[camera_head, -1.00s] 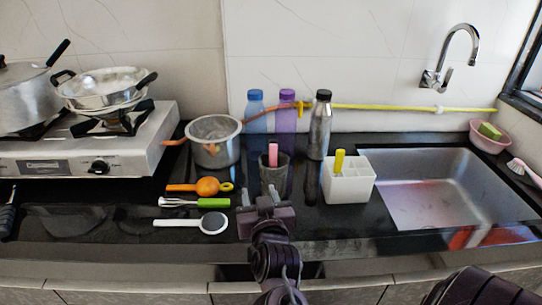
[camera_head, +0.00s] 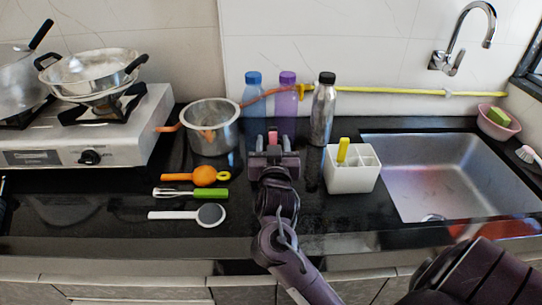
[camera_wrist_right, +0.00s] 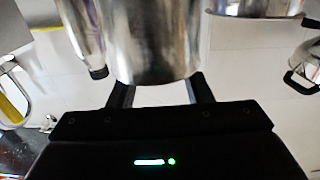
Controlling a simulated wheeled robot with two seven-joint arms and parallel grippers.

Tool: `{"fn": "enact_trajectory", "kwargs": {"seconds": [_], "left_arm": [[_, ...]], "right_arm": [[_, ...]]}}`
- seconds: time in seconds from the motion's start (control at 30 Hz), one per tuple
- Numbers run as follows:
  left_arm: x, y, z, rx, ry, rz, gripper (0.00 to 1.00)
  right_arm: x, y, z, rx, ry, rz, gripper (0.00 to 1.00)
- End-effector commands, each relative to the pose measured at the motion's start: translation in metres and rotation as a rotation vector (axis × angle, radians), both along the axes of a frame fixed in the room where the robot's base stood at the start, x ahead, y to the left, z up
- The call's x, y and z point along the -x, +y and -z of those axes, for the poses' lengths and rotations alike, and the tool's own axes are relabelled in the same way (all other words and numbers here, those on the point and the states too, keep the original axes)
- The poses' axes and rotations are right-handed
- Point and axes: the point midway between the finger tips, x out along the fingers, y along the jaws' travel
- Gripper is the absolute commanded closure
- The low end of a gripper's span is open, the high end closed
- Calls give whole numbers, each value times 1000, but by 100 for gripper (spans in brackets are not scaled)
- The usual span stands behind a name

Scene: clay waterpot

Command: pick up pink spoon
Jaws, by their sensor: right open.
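The pink spoon (camera_head: 272,138) shows only as a short pink handle top in the head view. My right gripper (camera_head: 273,147) is open, with the pink handle appearing between its fingers. The gripper hides most of the cup that holds the spoon. In the right wrist view, which is upside down, a shiny metal cup (camera_wrist_right: 155,45) fills the middle, beyond the two spread fingers (camera_wrist_right: 160,92). I cannot make out the spoon there, nor tell whether the fingers touch it. My left gripper is not in view.
A blue bottle (camera_head: 253,108), a purple bottle (camera_head: 287,110) and a steel bottle (camera_head: 322,115) stand behind. A white caddy (camera_head: 350,178) is to the right, before the sink (camera_head: 440,175). A pot (camera_head: 212,130) and utensils (camera_head: 190,193) are to the left.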

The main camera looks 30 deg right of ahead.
Motion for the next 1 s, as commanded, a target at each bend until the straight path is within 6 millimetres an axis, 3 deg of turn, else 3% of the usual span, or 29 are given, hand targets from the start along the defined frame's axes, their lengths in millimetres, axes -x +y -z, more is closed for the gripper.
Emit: {"fn": "enact_trajectory", "kwargs": {"seconds": [0.13, 0.47, 0.83, 1.0], "left_arm": [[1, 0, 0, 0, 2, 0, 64], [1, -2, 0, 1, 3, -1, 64], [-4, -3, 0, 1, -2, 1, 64], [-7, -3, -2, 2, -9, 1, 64]], "right_arm": [[0, -1, 0, -1, 1, 0, 57], [0, 0, 1, -1, 1, 0, 100], [0, 0, -1, -1, -1, 0, 100], [0, 0, -12, -2, -2, 2, 100]]}}
